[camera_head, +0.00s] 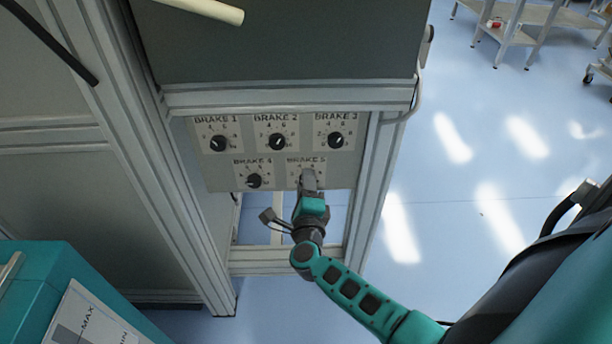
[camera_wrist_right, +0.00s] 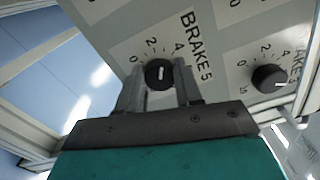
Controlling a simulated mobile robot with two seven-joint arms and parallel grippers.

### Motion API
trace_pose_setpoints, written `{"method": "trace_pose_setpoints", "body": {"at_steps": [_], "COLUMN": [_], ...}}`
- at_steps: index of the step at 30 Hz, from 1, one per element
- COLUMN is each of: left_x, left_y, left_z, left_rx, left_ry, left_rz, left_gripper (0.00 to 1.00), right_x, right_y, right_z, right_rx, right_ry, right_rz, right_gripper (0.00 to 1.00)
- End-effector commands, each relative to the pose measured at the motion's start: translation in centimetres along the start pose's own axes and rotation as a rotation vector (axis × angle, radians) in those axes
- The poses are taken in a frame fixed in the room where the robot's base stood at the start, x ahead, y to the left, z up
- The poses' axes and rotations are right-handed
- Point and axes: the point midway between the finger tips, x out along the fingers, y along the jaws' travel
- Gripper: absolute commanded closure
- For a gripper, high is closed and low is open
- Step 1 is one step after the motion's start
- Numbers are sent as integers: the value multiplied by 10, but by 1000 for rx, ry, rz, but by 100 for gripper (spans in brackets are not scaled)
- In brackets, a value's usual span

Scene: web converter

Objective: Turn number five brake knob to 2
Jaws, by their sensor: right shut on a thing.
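The number five brake knob (camera_wrist_right: 158,73) is a round black knob with a white pointer line, on a plate marked BRAKE 5 (camera_wrist_right: 197,45) in the right wrist view. Its pointer line stands roughly upright in that view, in line with about the 2 mark, though which end points is hard to tell. My right gripper (camera_wrist_right: 159,88) has one finger on each side of this knob and is shut on it. In the head view my right gripper (camera_head: 308,182) covers the knob at the panel's lower right. My left gripper is not in view.
The knobs of BRAKE 1 (camera_head: 219,143), BRAKE 2 (camera_head: 277,141), BRAKE 3 (camera_head: 335,140) and BRAKE 4 (camera_head: 254,181) sit close by on the grey panel. A metal frame post (camera_head: 372,190) stands right of the panel. Blue floor (camera_head: 470,200) is open farther right.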

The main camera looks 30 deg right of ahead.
Motion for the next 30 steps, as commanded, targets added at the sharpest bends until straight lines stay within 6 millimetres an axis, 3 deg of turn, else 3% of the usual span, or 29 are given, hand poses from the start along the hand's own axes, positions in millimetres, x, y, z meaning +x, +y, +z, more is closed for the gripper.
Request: {"method": "trace_pose_setpoints", "body": {"at_steps": [13,30], "left_x": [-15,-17], "left_y": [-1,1], "left_z": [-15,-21], "left_rx": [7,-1], "left_ry": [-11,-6], "left_rz": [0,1], "left_gripper": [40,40], "right_x": [0,1], "right_y": [-1,1], "right_z": [2,2], "right_rx": [-294,-369], "right_ry": [-3,-4], "right_rz": [0,-1], "right_gripper": [96,96]}}
